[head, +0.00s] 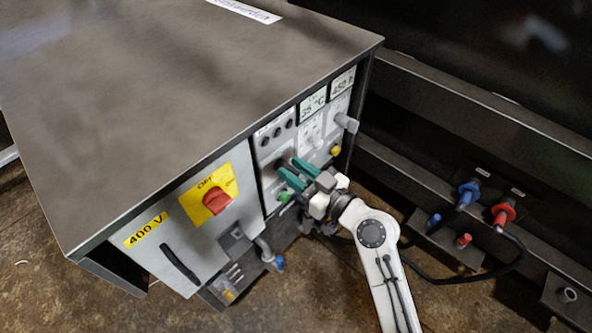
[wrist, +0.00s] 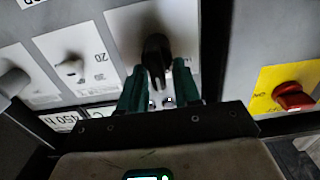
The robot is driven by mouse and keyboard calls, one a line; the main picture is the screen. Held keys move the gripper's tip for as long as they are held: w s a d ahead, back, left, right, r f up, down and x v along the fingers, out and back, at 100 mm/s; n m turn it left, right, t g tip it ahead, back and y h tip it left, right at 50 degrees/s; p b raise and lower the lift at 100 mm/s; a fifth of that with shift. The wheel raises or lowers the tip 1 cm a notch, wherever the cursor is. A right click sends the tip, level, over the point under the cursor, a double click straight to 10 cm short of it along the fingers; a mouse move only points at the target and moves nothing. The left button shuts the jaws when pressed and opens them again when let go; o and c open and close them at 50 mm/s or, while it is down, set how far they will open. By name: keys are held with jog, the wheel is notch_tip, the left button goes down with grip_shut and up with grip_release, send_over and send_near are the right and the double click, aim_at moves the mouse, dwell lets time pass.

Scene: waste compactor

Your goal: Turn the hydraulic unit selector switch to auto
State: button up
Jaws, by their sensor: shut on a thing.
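The selector switch is a black knob (wrist: 157,52) on a light panel plate in the wrist view. My gripper (wrist: 160,80) has one green finger on each side of it and is shut on it. The knob's pointer end lies between the fingers, and its position marks are too blurred or covered to read. In the head view my gripper (head: 289,167) reaches the front panel of the hydraulic unit (head: 200,235) from the right, and its fingers largely hide the knob.
A red main switch (head: 217,201) on a yellow plate is left of my gripper. A green button (head: 284,197) sits close below the fingers. A yellow button (head: 336,150) and a grey knob (head: 346,122) are to the right. Blue (head: 467,194) and red (head: 503,213) hose couplings stand further right.

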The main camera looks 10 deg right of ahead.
jog(key=shift+m, duration=0.3)
jog(key=m, duration=0.4)
jog(key=shift+w+d, duration=0.2)
jog(key=shift+d, duration=0.1)
jog(key=shift+w+d+f+m+p, duration=0.15)
jog(key=shift+m+p, duration=0.1)
jog(key=shift+m, duration=0.8)
jog(key=shift+d+f+m+p, duration=0.1)
jog(key=shift+m+p, duration=0.1)
jog(key=shift+m, duration=0.85)
jog(key=shift+f, duration=0.1)
jog(key=o, duration=0.7)
jog(key=v, duration=1.1)
